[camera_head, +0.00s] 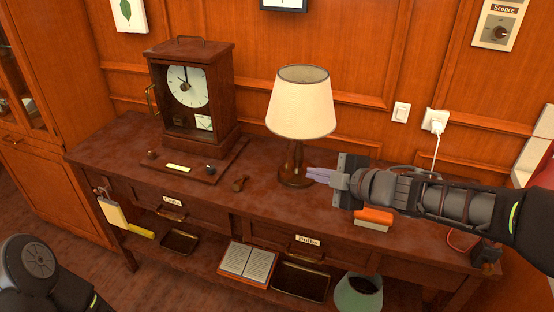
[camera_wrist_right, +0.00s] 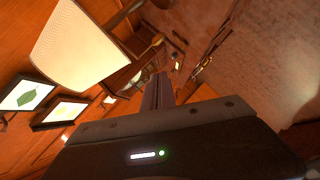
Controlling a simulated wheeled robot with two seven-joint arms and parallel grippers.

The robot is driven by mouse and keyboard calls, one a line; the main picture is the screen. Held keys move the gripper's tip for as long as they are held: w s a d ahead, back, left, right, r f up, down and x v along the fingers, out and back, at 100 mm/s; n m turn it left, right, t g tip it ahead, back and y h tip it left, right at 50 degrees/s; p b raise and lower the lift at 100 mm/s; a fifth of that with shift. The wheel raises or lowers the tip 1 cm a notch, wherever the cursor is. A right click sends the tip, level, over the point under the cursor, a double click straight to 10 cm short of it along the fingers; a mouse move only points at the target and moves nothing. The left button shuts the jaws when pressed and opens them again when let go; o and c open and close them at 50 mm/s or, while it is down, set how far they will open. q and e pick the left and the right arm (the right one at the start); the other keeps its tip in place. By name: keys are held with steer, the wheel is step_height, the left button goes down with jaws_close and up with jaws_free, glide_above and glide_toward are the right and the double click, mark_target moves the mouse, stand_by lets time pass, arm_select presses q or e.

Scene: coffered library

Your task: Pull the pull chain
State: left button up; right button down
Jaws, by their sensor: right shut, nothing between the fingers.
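A table lamp with a cream shade (camera_head: 300,104) and a dark wooden base (camera_head: 294,181) stands on the desk. No pull chain can be made out; one may be hidden under the shade or too thin to see. My right gripper (camera_head: 312,174) is shut and empty, low beside the right side of the lamp's stem, below the shade. In the right wrist view, its closed fingers (camera_wrist_right: 158,92) point toward the wooden furniture, and the lit shade (camera_wrist_right: 82,45) is at upper left. My left gripper is not in view; only part of my left arm shows at lower left.
A wooden clock (camera_head: 190,95) stands left of the lamp on the desk (camera_head: 232,205). An orange and white block (camera_head: 374,217) lies beneath my right forearm. A plug and cord (camera_head: 435,121) are on the back wall.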

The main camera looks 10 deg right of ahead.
steer(key=shift+s, duration=0.3)
steer(key=shift+w+a+f, duration=0.1)
steer(key=shift+w+f, duration=0.05)
steer(key=d+f+b+x, duration=0.1)
steer(key=d+b+x, duration=0.1)
steer(key=x, duration=1)
steer(key=shift+w+b, duration=0.45)
steer(key=shift+w, duration=0.1)
steer(key=shift+d+f, duration=0.1)
steer(key=shift+f, duration=0.05)
step_height(320, 180, down, 3)
steer(key=shift+f+b, duration=0.1)
steer(key=shift+b, duration=1.05)
